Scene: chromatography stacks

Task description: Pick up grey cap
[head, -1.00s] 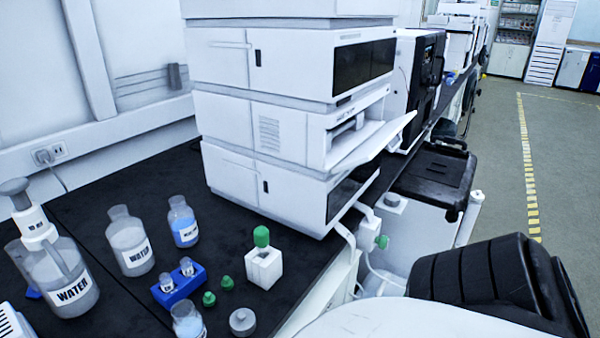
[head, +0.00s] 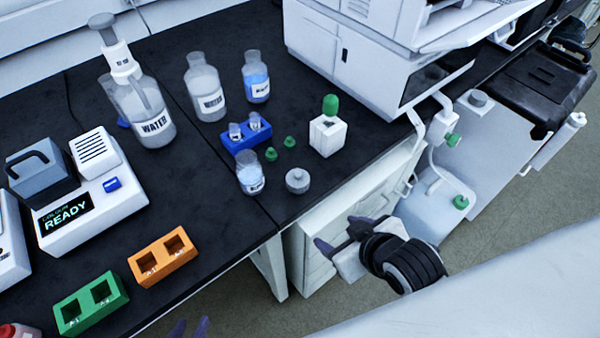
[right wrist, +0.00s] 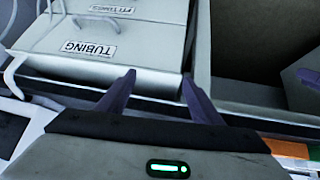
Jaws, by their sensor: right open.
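The grey cap (head: 297,180), a round ridged disc with a small knob on top, lies on the black bench near its front edge. My right gripper (head: 342,233) is open and empty, in front of the bench edge, to the lower right of the cap. Its two purple fingers stand apart in the right wrist view (right wrist: 157,88), with drawer fronts beyond them and no cap visible there. Only the purple fingertips of my left gripper (head: 190,328) show at the bottom edge of the head view; they look apart, with nothing seen between them.
Close to the cap are a small bottle (head: 250,179), green caps (head: 289,142), a blue vial rack (head: 236,148) and a white green-topped bottle (head: 328,136). Orange (head: 163,257) and green (head: 92,304) racks stand at lower left. Drawers (head: 345,205) lie below the bench edge.

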